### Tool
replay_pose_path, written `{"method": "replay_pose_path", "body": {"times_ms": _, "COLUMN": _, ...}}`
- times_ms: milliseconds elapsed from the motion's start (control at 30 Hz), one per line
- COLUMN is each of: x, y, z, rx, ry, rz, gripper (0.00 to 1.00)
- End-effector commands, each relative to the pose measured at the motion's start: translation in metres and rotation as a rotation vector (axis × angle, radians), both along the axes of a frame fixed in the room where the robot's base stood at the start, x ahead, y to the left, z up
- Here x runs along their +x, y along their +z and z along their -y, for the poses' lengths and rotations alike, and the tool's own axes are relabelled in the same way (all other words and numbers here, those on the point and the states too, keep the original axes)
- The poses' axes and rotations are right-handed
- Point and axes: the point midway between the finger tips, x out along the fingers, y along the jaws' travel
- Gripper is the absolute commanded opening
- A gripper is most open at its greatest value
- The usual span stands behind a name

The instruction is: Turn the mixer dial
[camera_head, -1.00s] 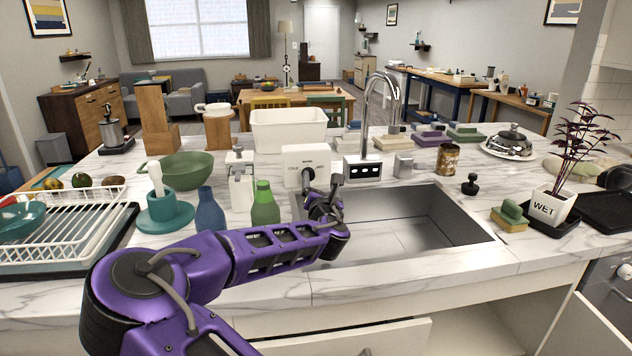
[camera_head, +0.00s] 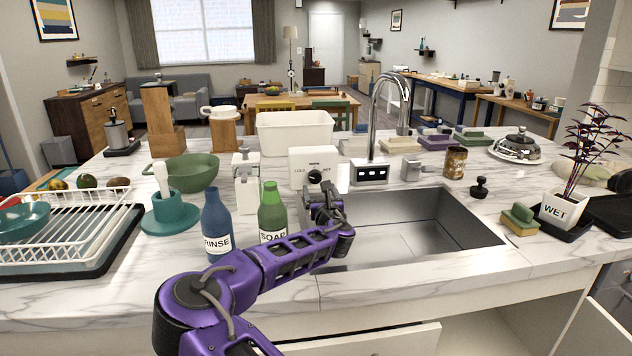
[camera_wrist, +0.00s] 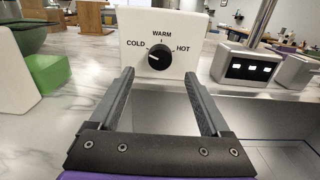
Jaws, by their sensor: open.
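The mixer dial (camera_wrist: 159,58) is a round black knob on the white mixer box (camera_wrist: 132,28), marked COLD, WARM and HOT. Its white mark appears to point left, toward COLD. In the head view the dial (camera_head: 314,176) is on the box (camera_head: 302,158) behind the sink's left end. My gripper (camera_wrist: 159,76) is open and empty, with one finger on each side of the dial in the wrist view. The fingers look short of the knob, with a gap in front of it. In the head view my gripper (camera_head: 322,191) is just below and in front of the box.
The sink (camera_head: 420,225) lies to the right, with a tall tap (camera_head: 374,115) behind it. The RINSE bottle (camera_head: 216,222) and SOAP bottle (camera_head: 272,212) stand left of my gripper. A white dispenser (camera_head: 246,185) is beside the box. A black-fronted unit (camera_wrist: 246,66) stands right of it.

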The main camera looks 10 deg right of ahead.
Motion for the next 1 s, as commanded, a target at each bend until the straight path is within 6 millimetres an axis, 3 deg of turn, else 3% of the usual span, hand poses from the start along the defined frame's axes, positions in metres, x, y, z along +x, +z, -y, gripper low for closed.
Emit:
{"method": "replay_pose_path", "body": {"times_ms": 200, "x": 0.037, "y": 0.000, "z": 0.000, "rx": 0.000, "ry": 0.001, "rz": 0.001, "gripper": 0.81}}
{"method": "replay_pose_path", "body": {"times_ms": 400, "x": 0.060, "y": 0.000, "z": 0.000, "rx": 0.001, "ry": 0.002, "rz": 0.001, "gripper": 0.81}}
{"method": "replay_pose_path", "body": {"times_ms": 867, "x": 0.071, "y": 0.000, "z": 0.000, "rx": 0.001, "ry": 0.000, "rz": 0.000, "gripper": 0.81}}
{"method": "replay_pose_path", "body": {"times_ms": 900, "x": 0.070, "y": 0.000, "z": 0.000, "rx": 0.001, "ry": 0.000, "rz": 0.000, "gripper": 0.79}}
{"method": "replay_pose_path", "body": {"times_ms": 1000, "x": 0.070, "y": 0.000, "z": 0.000, "rx": 0.001, "ry": 0.000, "rz": 0.000, "gripper": 0.61}}
